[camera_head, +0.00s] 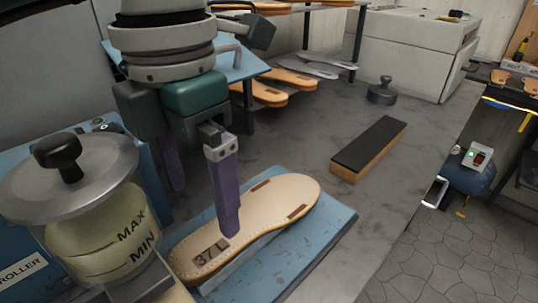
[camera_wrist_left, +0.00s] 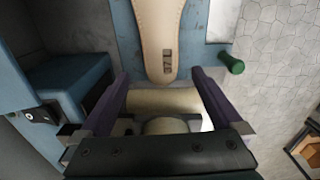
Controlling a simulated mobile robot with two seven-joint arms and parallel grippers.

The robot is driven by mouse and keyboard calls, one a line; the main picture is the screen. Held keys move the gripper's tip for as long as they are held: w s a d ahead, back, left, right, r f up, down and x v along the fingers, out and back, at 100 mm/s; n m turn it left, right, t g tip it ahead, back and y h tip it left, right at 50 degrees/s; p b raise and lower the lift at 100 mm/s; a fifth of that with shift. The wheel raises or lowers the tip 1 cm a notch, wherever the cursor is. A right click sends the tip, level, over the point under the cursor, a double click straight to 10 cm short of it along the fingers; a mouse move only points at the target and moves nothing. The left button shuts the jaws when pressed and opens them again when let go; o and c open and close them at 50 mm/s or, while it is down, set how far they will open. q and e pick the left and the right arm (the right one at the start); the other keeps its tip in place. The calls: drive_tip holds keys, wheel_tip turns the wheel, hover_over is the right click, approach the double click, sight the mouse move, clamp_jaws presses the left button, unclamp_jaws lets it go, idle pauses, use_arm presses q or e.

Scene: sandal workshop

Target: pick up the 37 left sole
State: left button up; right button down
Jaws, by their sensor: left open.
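The 37 left sole (camera_head: 275,208) is a pale tan sole marked "37 L" at its heel, lying on a blue board (camera_head: 335,230) with its toe toward the back right. In the left wrist view the sole (camera_wrist_left: 158,25) shows its heel and mark pointing toward my gripper. My left gripper (camera_head: 203,212), with two purple fingers, is open and empty at the heel end. In the head view one finger stands in front of the sole. In the wrist view the gripper (camera_wrist_left: 158,76) has its fingertips apart on either side of the heel's line. Whether a finger touches the sole is unclear.
A pot (camera_head: 85,230) marked MAX and MIN, with a metal lid, stands at the near left. A black-topped block (camera_head: 369,148) and a grey knobbed weight (camera_head: 382,92) sit farther back. More soles (camera_head: 290,78) lie on a rack. Bare bench lies right of the rack.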

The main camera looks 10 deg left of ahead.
sight(213, 243)
use_arm(q)
wheel_tip(213, 243, down, 8)
drive_tip(key=shift+r, duration=0.25)
drive_tip(key=c, duration=1.3)
drive_tip(key=shift+c, duration=0.4)
drive_tip(key=shift+d+r, duration=0.15)
